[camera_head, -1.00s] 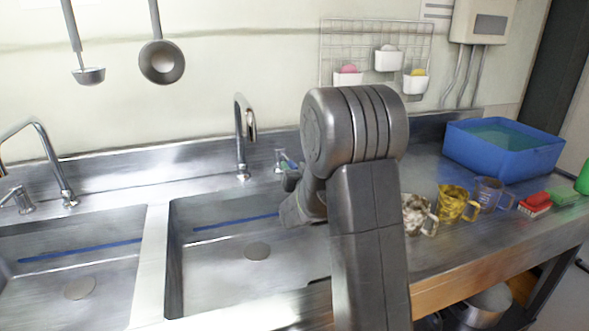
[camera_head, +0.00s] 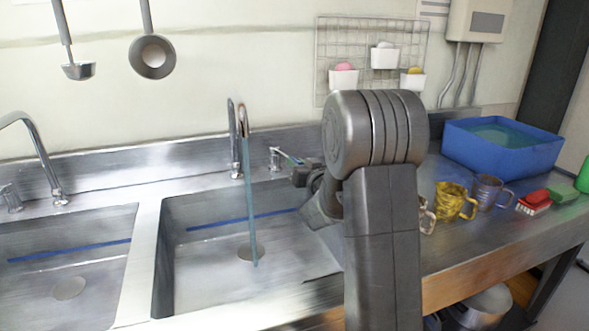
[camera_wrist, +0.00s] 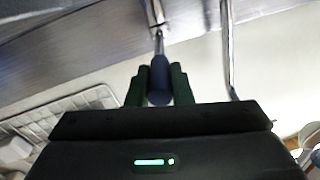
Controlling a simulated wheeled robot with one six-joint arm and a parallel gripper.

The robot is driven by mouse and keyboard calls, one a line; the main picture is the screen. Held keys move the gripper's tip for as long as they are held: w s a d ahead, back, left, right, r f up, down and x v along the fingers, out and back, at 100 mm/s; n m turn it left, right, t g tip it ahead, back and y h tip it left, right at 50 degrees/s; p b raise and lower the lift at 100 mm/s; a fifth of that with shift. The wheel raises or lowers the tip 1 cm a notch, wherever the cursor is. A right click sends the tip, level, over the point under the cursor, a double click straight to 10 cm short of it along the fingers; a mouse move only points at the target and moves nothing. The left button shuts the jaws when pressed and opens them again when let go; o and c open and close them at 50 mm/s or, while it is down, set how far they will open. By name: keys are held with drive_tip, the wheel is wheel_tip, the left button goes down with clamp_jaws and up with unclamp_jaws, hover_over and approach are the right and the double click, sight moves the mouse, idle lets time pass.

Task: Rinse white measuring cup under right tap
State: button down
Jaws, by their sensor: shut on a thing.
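My gripper (camera_head: 301,172) reaches past the right sink to the base of the right tap (camera_head: 236,140). In the wrist view, its dark green fingers (camera_wrist: 160,78) are shut around the blue handle (camera_wrist: 159,88) of a thin metal lever. A stream of water (camera_head: 250,200) runs from the right tap's spout into the right sink (camera_head: 205,270), falling near the drain. A whitish, mottled cup (camera_head: 429,217), likely the white measuring cup, stands on the counter at right, mostly hidden behind my arm.
A yellow cup (camera_head: 452,201) and a greyish purple cup (camera_head: 488,192) stand right of the whitish cup. Beyond are a red brush (camera_head: 534,201), a green sponge (camera_head: 562,194) and a blue water-filled basin (camera_head: 505,150). The left sink (camera_head: 100,275) is empty.

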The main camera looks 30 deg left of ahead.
drive_tip(key=shift+w+r+g, duration=0.1)
drive_tip(key=shift+w+g, duration=0.1)
drive_tip(key=shift+g, duration=0.1)
drive_tip(key=c, duration=1.3)
unclamp_jaws()
drive_tip(key=shift+d, duration=0.15)
drive_tip(key=v, duration=1.3)
drive_tip(key=shift+s+d+f, duration=0.15)
drive_tip(key=shift+d+f, duration=0.1)
drive_tip(key=shift+d, duration=0.05)
